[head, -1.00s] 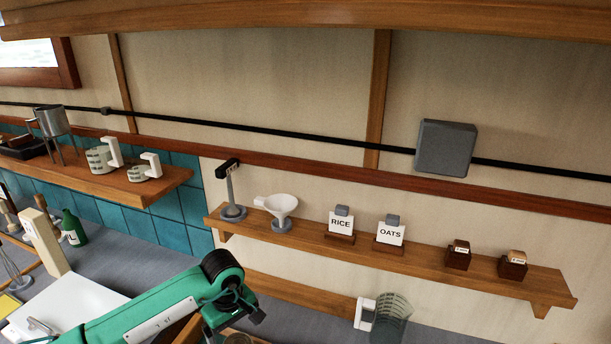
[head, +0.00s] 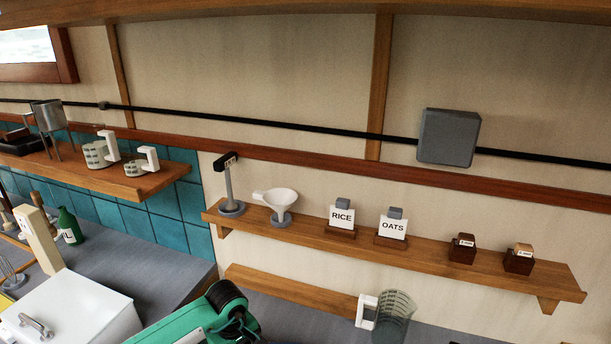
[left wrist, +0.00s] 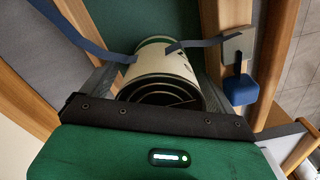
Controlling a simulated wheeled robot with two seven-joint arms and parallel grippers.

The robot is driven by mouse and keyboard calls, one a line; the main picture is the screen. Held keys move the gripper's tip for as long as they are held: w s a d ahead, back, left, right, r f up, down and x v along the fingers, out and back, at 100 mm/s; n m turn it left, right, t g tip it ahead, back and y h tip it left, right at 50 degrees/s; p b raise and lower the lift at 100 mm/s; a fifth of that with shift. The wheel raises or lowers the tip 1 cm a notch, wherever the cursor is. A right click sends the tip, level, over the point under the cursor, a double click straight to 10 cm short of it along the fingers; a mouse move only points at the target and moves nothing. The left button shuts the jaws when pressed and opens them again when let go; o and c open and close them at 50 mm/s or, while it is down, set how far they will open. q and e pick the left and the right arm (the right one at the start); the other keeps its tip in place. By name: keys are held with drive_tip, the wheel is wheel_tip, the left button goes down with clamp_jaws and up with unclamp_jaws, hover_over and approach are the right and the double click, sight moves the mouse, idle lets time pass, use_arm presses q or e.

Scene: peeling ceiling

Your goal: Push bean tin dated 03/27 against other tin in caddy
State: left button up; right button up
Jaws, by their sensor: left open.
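In the left wrist view a cylindrical tin (left wrist: 165,72) with a pale side, a green band and small dark marks lies in the middle, its ringed dark end facing the camera. No date can be read on it. Wooden edges (left wrist: 275,65) and a green surface run around it, which may be the caddy. A second tin cannot be made out. My left gripper (left wrist: 161,84) is open, with grey finger parts beside the tin; contact cannot be told. My right gripper is not in view.
A blue block-like object (left wrist: 240,90) with a grey plate is to the right of the tin. In the head view, a wall shelf (head: 400,242) carries a funnel (head: 281,201) and RICE and OATS cards. A measuring jug (head: 395,315) stands below it.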

use_arm(q)
drive_tip(key=shift+c, duration=0.2)
drive_tip(key=c, duration=1.1)
drive_tip(key=shift+s+d+b, duration=0.3)
drive_tip(key=shift+s+d, duration=0.05)
drive_tip(key=shift+d, duration=0.65)
drive_tip(key=shift+s+d+b, duration=0.35)
drive_tip(key=shift+s+d, duration=0.05)
drive_tip(key=shift+d, duration=0.65)
drive_tip(key=shift+s+d+b, duration=0.3)
drive_tip(key=shift+s+d, duration=0.05)
drive_tip(key=shift+d, duration=0.65)
drive_tip(key=shift+s+d+b, duration=0.25)
drive_tip(key=shift+d+b, duration=0.1)
drive_tip(key=shift+d, duration=0.35)
drive_tip(key=shift+a+b, duration=0.1)
drive_tip(key=shift+b, duration=0.4)
drive_tip(key=o, duration=1.1)
drive_tip(key=shift+o, duration=0.2)
